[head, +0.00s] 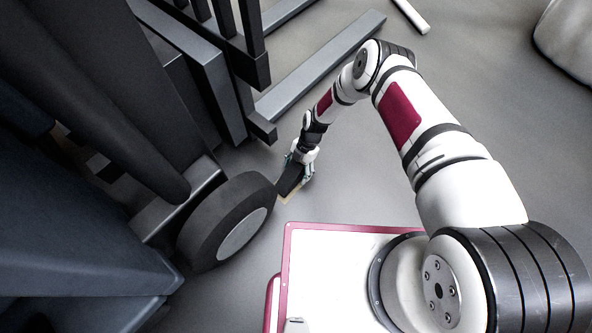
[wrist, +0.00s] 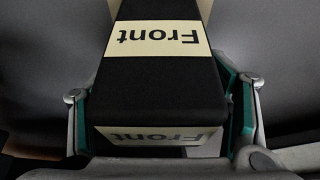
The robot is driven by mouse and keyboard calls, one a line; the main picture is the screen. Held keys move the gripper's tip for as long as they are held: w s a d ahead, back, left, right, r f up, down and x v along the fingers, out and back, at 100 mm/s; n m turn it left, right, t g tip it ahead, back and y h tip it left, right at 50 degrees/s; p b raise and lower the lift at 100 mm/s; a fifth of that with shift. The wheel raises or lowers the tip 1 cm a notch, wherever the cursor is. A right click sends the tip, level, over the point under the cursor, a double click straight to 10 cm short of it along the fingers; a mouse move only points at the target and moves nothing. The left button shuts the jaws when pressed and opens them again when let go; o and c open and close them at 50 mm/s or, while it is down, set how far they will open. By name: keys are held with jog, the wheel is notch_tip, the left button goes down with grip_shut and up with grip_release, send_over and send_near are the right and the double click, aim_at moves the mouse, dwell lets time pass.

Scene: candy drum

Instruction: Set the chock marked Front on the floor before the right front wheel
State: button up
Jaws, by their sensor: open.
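The black chock (head: 290,179) with a cream label lies low by the wheel in the head view. In the wrist view the chock (wrist: 160,88) fills the middle, its "Front" label upside down on top and again on the near face. The dark wheel (head: 212,222) with a grey hub stands just left of the chock; I cannot tell whether they touch. My gripper (head: 301,163) is open around the chock. In the wrist view my gripper (wrist: 160,112) has a teal-padded finger on either side of it. The chock's underside is hidden.
The dark truck body (head: 70,220) and mast (head: 100,95) fill the left. A grey fork (head: 325,65) runs along the floor behind my gripper. A white rod (head: 411,16) lies at the back. Grey floor (head: 500,110) is clear on the right.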

jog(key=p+v, duration=0.4)
jog(key=v, duration=0.7)
jog(key=shift+d+r, duration=0.1)
jog(key=shift+r, duration=0.15)
jog(key=shift+w, duration=0.1)
